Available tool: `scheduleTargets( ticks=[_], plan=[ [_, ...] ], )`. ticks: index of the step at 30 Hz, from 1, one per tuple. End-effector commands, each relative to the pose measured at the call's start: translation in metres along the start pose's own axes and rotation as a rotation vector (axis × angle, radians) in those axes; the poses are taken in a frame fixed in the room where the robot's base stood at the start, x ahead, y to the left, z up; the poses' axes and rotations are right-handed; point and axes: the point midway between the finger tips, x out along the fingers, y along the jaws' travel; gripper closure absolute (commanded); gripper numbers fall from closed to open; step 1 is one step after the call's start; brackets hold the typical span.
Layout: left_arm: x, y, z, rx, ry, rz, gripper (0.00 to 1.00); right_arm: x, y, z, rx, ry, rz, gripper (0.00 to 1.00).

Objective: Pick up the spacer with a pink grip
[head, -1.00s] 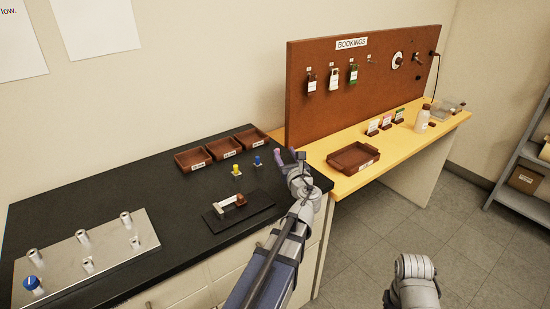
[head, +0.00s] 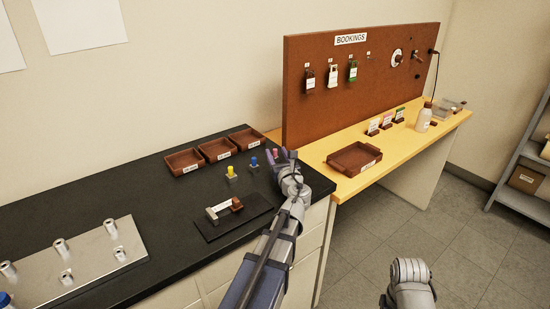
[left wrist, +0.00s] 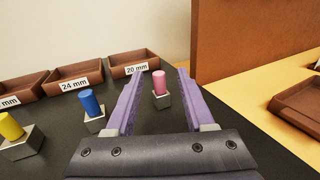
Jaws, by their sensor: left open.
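The spacer with a pink grip (left wrist: 160,88) stands upright on the black bench, a pink cylinder on a small grey metal block. In the left wrist view it is between and beyond the tips of my open left gripper (left wrist: 157,76), not touching either finger. In the head view only the pink top (head: 276,153) shows beside my left gripper (head: 285,156); the block is hard to make out there. The spacer with a blue grip (left wrist: 92,105) stands just left of the left finger. The spacer with a yellow grip (left wrist: 14,132) is farther left. My right gripper is not visible.
Brown trays stand behind the spacers; one is labelled 20 mm (left wrist: 137,69) and one 24 mm (left wrist: 75,85). A dark plate with a small gauge (head: 222,209) lies in front.

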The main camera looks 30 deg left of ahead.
Motion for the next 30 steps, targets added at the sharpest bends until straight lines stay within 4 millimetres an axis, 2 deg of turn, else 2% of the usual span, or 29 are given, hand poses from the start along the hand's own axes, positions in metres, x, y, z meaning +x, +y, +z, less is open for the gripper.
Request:
scheduleTargets(
  ticks=[5, 14, 21, 23, 30],
  plan=[
    [0.008, 0.0, 0.002, 0.0, 0.0, 0.001, 0.46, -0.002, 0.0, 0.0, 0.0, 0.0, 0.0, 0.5],
    [0.049, 0.0, 0.004, 0.0, 0.0, 0.001, 0.46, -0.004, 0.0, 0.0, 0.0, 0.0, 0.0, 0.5],
    [0.051, 0.001, 0.004, 0.0, 0.0, -0.001, 0.46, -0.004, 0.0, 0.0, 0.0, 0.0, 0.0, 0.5],
    [0.051, 0.001, 0.004, 0.0, 0.0, -0.001, 0.51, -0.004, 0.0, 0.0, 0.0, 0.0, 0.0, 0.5],
    [0.051, 0.001, 0.004, 0.0, 0.0, -0.001, 0.78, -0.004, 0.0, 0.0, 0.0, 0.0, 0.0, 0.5]
  ],
)
